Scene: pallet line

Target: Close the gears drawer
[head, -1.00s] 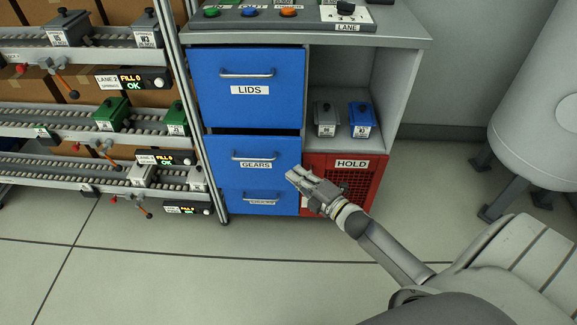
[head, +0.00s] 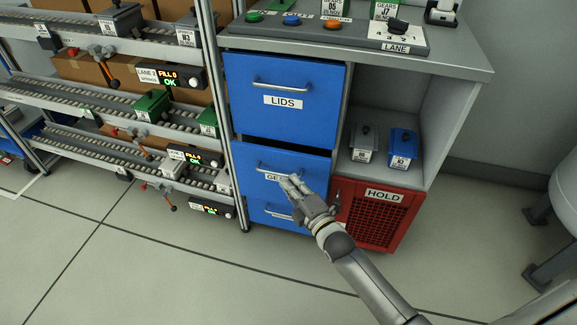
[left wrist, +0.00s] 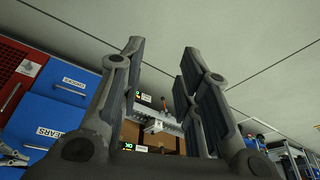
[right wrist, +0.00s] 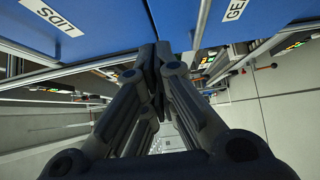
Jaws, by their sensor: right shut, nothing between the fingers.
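The gears drawer (head: 245,167) has a blue front with a bar handle and a partly covered GEARS label. It is in the middle of the head view; a dark gap shows above it, so it seems to stand out slightly. My right gripper (head: 288,183) is shut and empty, in front of this drawer's label; I cannot tell whether it touches. In the right wrist view, its fingers (right wrist: 158,78) meet below the gears drawer (right wrist: 210,22). My left gripper (left wrist: 158,65) is open and empty, away from the drawers. The gears drawer (left wrist: 30,118) shows at left in that view.
The blue lids drawer (head: 285,122) is above and another blue drawer (head: 262,212) below. A red HOLD crate (head: 385,228) stands right of them, under a shelf with a grey box (head: 363,150) and a blue box (head: 400,155). Conveyor lanes (head: 115,100) are at left. The floor in front is clear.

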